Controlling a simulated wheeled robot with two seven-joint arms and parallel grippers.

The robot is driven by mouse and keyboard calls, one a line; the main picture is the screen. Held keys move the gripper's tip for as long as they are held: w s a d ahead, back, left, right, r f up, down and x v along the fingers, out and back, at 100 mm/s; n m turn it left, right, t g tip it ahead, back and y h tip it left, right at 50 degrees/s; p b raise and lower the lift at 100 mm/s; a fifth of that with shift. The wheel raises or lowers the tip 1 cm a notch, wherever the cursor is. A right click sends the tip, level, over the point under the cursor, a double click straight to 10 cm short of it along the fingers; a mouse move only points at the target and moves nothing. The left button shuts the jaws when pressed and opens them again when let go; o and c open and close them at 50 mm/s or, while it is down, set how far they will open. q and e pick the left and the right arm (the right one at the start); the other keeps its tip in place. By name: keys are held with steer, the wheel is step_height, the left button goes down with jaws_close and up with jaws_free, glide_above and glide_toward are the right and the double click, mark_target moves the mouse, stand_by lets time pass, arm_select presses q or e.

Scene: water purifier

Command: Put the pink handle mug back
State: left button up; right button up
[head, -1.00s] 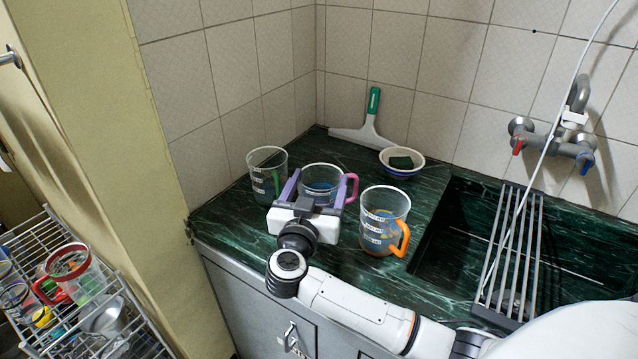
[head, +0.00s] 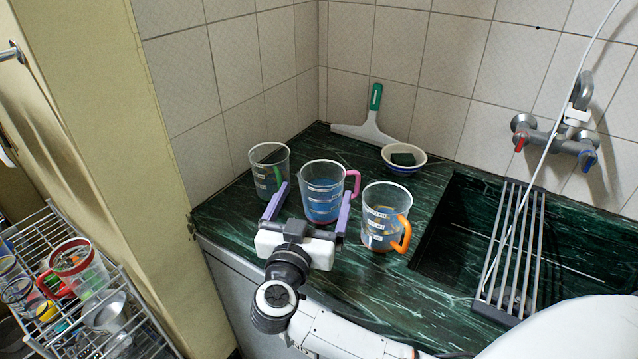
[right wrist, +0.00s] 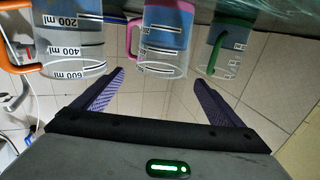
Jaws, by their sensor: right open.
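The pink handle mug (head: 321,196) stands upright on the green marble counter, a clear measuring mug with its pink handle on the right side. It also shows in the right wrist view (right wrist: 162,45), between the two other mugs. My right gripper (head: 310,203) is open and empty in front of it, its purple fingers apart and short of the mug. In the right wrist view the fingers (right wrist: 160,85) are spread with nothing between them. My left gripper is not in view.
A green-handled mug (head: 266,170) stands left of the pink one, and an orange-handled mug (head: 383,218) close on its right. A bowl (head: 403,160) and squeegee (head: 372,122) lie behind. The sink rack (head: 513,250) is right; a wire shelf (head: 45,225) with mugs is left.

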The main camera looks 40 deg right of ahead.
steer(key=s+a+r+n+t+y, duration=0.2)
steer(key=s+a+n+t+y, duration=0.25)
steer(key=a+t, duration=0.4)
steer(key=s+a+f+n+y, duration=0.2)
steer(key=a+f+n+y, duration=0.5)
steer(key=y, duration=0.4)
steer(key=s+d+f+g, duration=0.1)
steer(key=s+f+g, duration=0.5)
steer(key=f, duration=0.6)
steer(key=s+d+f+g, duration=0.1)
steer(key=s+f+g, duration=0.5)
steer(key=s+f, duration=0.5)
steer(key=shift+f, duration=0.85)
steer(key=shift+a, duration=0.1)
